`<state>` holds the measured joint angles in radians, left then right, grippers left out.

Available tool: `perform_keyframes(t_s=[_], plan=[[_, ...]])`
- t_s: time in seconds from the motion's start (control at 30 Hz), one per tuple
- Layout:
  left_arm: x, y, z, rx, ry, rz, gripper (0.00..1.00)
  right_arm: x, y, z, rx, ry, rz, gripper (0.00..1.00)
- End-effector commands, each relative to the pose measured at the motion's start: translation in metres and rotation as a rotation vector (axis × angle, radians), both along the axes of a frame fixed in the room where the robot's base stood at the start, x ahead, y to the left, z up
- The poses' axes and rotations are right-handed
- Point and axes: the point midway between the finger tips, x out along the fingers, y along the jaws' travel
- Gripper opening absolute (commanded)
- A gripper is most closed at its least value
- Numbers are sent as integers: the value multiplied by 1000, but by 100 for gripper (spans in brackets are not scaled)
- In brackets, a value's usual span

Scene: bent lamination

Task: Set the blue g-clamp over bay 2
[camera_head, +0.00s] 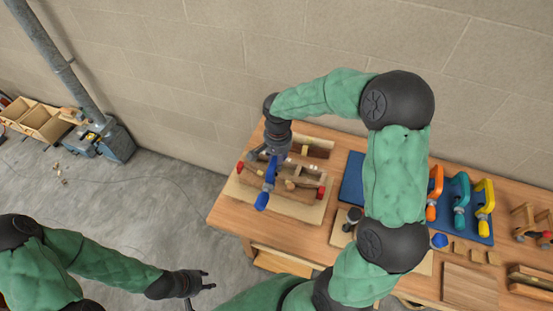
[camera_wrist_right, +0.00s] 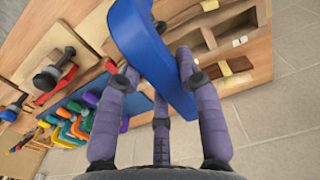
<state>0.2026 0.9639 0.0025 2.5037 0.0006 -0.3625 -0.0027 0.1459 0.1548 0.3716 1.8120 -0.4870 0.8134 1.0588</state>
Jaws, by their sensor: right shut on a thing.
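The blue g-clamp (camera_head: 268,180) is held by my right gripper (camera_head: 273,155) above the wooden lamination form (camera_head: 278,190) on the left part of the bench. In the right wrist view the blue clamp (camera_wrist_right: 150,55) sits between the fingers of my right gripper (camera_wrist_right: 158,85), which are shut on it. Whether the clamp touches the form cannot be told. The form has compartments and red-ended clamps at its sides. Bay 2 is not marked legibly. My left gripper (camera_head: 196,282) is over the floor at lower left, away from the bench, its fingers apart and empty.
A blue mat with orange (camera_head: 435,190), teal (camera_head: 460,197) and yellow (camera_head: 483,203) clamps lies right of my right arm. Small wooden blocks (camera_head: 470,254) and a board (camera_head: 468,286) lie in front. A wall (camera_head: 220,50) stands close behind the bench (camera_head: 228,217).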

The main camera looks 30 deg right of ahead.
Motion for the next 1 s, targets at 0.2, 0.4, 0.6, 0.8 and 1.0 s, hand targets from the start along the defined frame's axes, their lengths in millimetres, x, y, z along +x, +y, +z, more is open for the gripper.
perform_keyframes(t_s=[0.2, 0.4, 0.6, 0.8, 1.0], plan=[[0, 0, -7, 0, 0, 0, 40, 0, 0, -12, 0, 0, 0, 7], [0, 0, -16, 0, 0, 0, 40, 0, 0, -27, -1, -1, 0, 7], [0, 0, -21, 0, 0, 0, 40, 0, 0, -37, 0, -1, 0, 7], [0, 0, -21, 0, -1, 0, 40, 0, 0, -37, 0, -1, 0, 7], [0, 0, -21, 0, -1, 0, 40, 0, 0, -37, 0, -1, 0, 7]])
